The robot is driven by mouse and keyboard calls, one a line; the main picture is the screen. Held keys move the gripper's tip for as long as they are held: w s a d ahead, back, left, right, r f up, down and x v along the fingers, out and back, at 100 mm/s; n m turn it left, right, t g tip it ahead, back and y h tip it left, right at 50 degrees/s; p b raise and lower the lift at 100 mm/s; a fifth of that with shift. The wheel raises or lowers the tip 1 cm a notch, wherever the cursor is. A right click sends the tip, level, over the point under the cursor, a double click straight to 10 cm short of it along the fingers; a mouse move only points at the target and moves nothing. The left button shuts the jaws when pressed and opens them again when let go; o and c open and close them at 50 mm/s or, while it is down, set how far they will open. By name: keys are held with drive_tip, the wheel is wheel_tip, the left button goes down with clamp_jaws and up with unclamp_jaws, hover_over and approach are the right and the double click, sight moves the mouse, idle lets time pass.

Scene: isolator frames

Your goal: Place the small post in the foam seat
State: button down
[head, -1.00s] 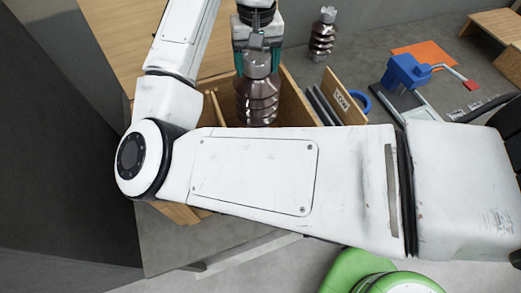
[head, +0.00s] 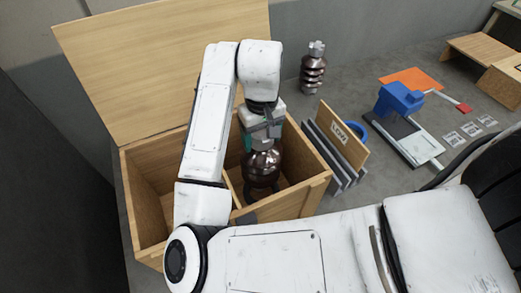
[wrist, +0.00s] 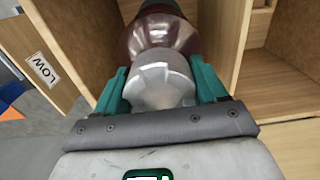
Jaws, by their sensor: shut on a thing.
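The small post (head: 262,165) is a glossy brown ribbed insulator with a grey metal cap (wrist: 160,84). It hangs upright or nearly so inside the right compartment of the open wooden crate (head: 318,195). My gripper (head: 262,138) is above it, with teal fingers shut on both sides of the cap; the wrist view shows this grip closely. A dark shape (head: 262,190) lies under the post. I cannot tell whether it is the foam seat or whether the post touches it. The post's lower end is hidden.
The crate's lid (head: 165,65) stands open behind. A LOW board (head: 341,137) and grey panels lean at the crate's right. A second brown post (head: 313,68) stands on the bench behind. A blue device (head: 400,98) is further right. The crate's left compartment (head: 155,195) looks empty.

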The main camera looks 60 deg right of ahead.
drive_tip(key=shift+f, duration=3.7)
drive_tip(key=shift+c, duration=0.4)
unclamp_jaws()
drive_tip(key=shift+f, duration=0.2)
drive_tip(key=shift+r, duration=0.1)
wheel_tip(320, 180, up, 12)
drive_tip(key=shift+p, duration=0.45)
